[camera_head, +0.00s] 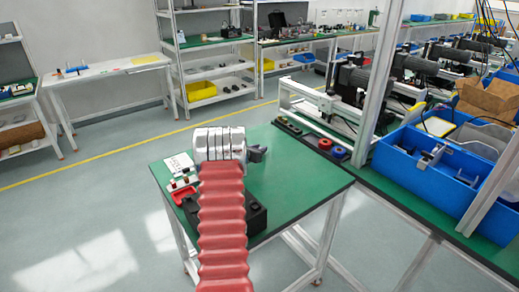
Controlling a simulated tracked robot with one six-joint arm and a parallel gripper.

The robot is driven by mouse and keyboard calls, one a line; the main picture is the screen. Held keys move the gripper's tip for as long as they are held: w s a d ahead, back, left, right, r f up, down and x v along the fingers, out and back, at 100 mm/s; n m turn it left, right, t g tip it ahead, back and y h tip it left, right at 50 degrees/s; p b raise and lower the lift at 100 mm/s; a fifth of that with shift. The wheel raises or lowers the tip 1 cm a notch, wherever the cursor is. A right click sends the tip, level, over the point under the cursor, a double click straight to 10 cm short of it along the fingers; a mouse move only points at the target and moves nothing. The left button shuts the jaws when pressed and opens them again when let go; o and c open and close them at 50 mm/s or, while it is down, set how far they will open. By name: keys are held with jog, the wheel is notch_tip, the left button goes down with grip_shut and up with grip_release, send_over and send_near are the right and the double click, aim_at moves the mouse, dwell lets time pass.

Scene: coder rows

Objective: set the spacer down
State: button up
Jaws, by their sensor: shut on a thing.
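My arm reaches out over a small green-topped table (300,186), and its red bellows and silver wrist cover part of the view. My gripper (260,153) is a small dark shape at the right of the silver wrist, above the table. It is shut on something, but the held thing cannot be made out. I cannot pick out the spacer for certain; the wrist and jaws may hide it. Whether it touches the table cannot be told.
A black block (255,217) and a red tray (178,197) with small parts lie on the table around my arm. Red (325,144) and blue (339,152) rings sit on the adjoining bench, near a blue bin (420,176). The table's right part is clear.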

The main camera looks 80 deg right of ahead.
jog(key=shift+f, duration=0.1)
jog(key=o, duration=1)
jog(key=shift+w+a+r, duration=0.15)
jog(key=shift+a+r, duration=0.2)
jog(key=shift+a, duration=0.2)
jog(key=v, duration=1)
jog(key=shift+a+r, duration=0.1)
jog(key=shift+a, duration=0.25)
